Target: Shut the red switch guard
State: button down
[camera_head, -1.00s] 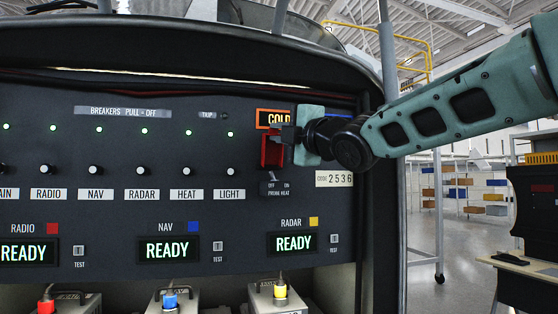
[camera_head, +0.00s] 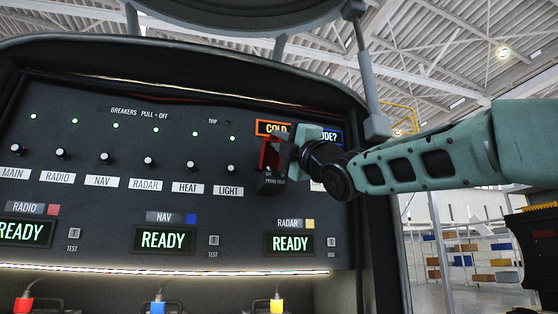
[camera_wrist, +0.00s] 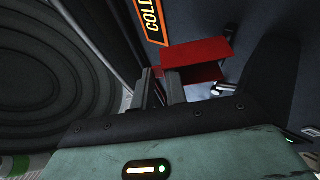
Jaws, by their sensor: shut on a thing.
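The red switch guard (camera_head: 269,154) stands raised on the dark panel, under the orange COLD display and above the PROBE HEAT label. In the wrist view the guard (camera_wrist: 195,52) juts out as red plates, with the silver switch lever (camera_wrist: 222,88) bare beside it. My gripper (camera_head: 284,150) reaches in from the right at the guard. In the wrist view its dark fingers (camera_wrist: 162,86) are at the guard's near left edge and shut on it; the exact contact is partly hidden. My gripper also covers part of the guard in the head view.
The COLD display (camera_head: 273,128) is just above the guard, with a blue-framed display (camera_head: 331,137) to the right. A row of breaker knobs (camera_head: 148,160) lies to the left. READY displays (camera_head: 290,243) sit below. A grey post (camera_head: 366,80) stands near my arm.

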jog(key=f+b, duration=0.1)
jog(key=b, duration=0.2)
jog(key=s+f+n+y+b, duration=0.1)
jog(key=f+b, duration=0.1)
jog(key=b, duration=0.1)
jog(key=shift+d, duration=0.15)
jog(key=shift+w+f+b, duration=0.15)
jog(key=shift+f+b, duration=0.2)
jog(key=c, duration=1.4)
grip_release()
jog(key=shift+w, duration=0.1)
jog(key=shift+c, duration=0.2)
jog(key=shift+r, duration=0.15)
